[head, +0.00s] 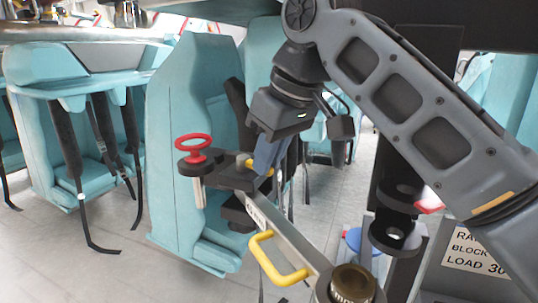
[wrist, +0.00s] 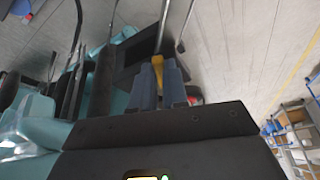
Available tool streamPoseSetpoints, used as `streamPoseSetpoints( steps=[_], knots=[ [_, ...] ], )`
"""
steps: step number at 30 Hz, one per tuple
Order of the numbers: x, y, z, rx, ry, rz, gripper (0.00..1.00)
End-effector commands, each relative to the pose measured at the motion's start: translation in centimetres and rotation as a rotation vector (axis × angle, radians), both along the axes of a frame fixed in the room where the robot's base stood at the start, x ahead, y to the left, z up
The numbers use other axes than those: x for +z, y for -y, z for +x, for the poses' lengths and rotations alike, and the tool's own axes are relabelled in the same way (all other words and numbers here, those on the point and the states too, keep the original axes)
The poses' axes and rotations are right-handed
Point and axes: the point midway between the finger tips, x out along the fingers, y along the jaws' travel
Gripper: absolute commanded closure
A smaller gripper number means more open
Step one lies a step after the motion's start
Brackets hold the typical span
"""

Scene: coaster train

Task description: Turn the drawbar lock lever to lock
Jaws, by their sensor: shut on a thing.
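A metal drawbar (head: 278,229) runs from the lower right towards a black coupling head at the middle. The yellow lever (head: 256,164) sticks up at that head, beside a black block. My gripper (head: 266,162) reaches down over it, with its blue-grey fingers shut on the lever. In the wrist view the lever (wrist: 157,66) shows as a yellow strip between the two fingertips (wrist: 159,84). The fingers hide much of the lever, and its lock marking cannot be read.
A yellow handle (head: 271,259) stands on the drawbar nearer me. Teal coaster seats (head: 187,130) with black straps stand close behind. A black post (head: 391,190) and a load sign (head: 477,249) are at right.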

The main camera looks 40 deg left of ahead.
Motion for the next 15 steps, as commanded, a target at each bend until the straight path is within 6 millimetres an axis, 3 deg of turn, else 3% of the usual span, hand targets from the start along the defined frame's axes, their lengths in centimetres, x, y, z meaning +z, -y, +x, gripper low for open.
streamPoseSetpoints(
  steps=[15],
  knots=[
    [0.33,-0.15,-0.70,-0.091,-0.002,0.000,1.00]
  ],
)
